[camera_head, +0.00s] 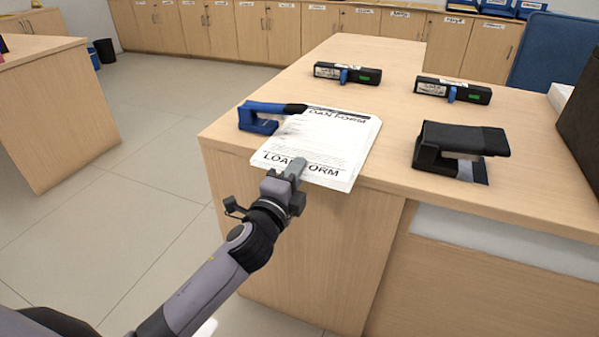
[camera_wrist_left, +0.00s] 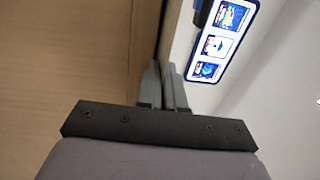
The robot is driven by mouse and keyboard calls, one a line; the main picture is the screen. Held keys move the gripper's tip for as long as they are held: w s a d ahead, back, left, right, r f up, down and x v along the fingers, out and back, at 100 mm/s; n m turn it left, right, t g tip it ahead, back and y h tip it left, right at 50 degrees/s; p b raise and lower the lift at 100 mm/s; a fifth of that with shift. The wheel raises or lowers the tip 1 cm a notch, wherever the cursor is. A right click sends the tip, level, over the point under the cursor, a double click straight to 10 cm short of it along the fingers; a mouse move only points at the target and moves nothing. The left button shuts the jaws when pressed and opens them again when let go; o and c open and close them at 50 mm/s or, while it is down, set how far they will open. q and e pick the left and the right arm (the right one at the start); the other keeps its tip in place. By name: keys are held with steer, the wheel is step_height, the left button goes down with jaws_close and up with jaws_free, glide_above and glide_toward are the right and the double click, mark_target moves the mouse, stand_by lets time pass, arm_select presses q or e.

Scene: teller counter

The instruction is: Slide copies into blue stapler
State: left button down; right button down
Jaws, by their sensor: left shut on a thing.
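The copies are a white stack of sheets printed "LOAN FORM" (camera_head: 325,145), lying on the counter and overhanging its front edge slightly. The blue stapler (camera_head: 258,118) stands at the stack's far left, its dark-tipped upper arm reaching over the far-left corner of the sheets. How deep the corner sits in its mouth is hard to tell. My left gripper (camera_head: 291,172) is shut on the near edge of the copies, at the counter's front. In the left wrist view its fingers (camera_wrist_left: 163,88) are close together, with the pale sheets running up from them. My right gripper is not in view.
A black stapler (camera_head: 460,147) stands on the right of the counter (camera_head: 395,150). Two black devices with green panels, one left (camera_head: 347,73) and one right (camera_head: 452,90), lie farther back. A dark box (camera_head: 582,115) is at the right edge. Counter between copies and black stapler is clear.

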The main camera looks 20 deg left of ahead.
arm_select(q)
steer(key=shift+a, duration=0.1)
stand_by(0.3)
steer(key=c, duration=1.2)
jaws_free()
steer(key=shift+s+a+f+p, duration=0.1)
steer(key=shift+s+f+p, duration=0.05)
steer(key=shift+s, duration=1.65)
steer(key=shift+s+a+f+p, duration=0.1)
steer(key=shift+s+p, duration=0.05)
steer(key=shift+s, duration=1.6)
